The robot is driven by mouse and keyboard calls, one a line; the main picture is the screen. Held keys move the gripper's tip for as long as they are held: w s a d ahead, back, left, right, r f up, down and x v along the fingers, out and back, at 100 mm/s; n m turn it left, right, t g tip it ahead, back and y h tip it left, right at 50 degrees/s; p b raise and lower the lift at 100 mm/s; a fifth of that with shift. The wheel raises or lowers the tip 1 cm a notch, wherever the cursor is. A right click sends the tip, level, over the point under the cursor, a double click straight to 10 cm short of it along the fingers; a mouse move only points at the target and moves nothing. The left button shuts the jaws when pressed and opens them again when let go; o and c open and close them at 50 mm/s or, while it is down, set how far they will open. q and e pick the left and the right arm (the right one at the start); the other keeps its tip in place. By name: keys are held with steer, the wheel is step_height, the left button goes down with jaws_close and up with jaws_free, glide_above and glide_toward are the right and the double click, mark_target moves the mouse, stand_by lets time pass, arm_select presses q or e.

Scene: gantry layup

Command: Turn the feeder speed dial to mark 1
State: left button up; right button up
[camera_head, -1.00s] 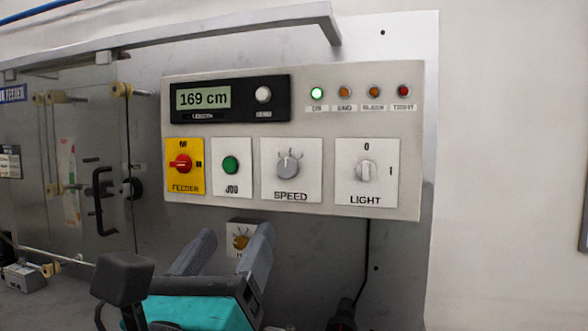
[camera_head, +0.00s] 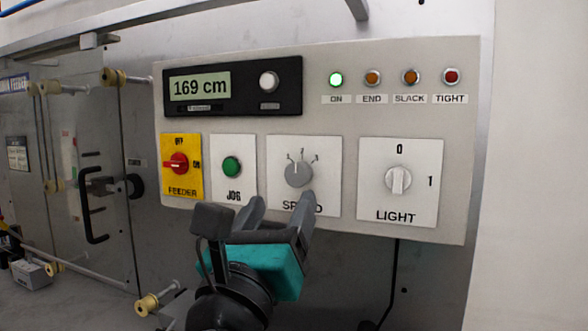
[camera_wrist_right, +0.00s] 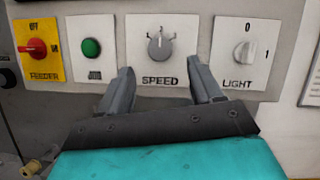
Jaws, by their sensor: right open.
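The feeder speed dial (camera_head: 299,174) is a round grey knob on a white plate marked SPEED, with small marks above it. Its pointer is near the upper part of the scale; the exact mark is too small to read surely. The dial also shows in the right wrist view (camera_wrist_right: 160,46), ahead of and between the fingers. My right gripper (camera_head: 278,205) is open and empty, below the dial and apart from it; its fingers cover part of the SPEED label in the head view. In the right wrist view the gripper (camera_wrist_right: 160,78) has its fingers spread wide. My left gripper is not in view.
The red FEEDER switch (camera_head: 176,163) and green JOG button (camera_head: 232,167) are left of the dial. The LIGHT knob (camera_head: 398,180) is to its right. A display (camera_head: 201,87) reading 169 cm and a row of lamps (camera_head: 372,77) are above.

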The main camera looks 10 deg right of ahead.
mark_target(296, 177)
steer(key=p+x, duration=0.1)
steer(key=x, duration=0.6)
steer(key=c, duration=1.1)
steer(key=shift+o, duration=0.2)
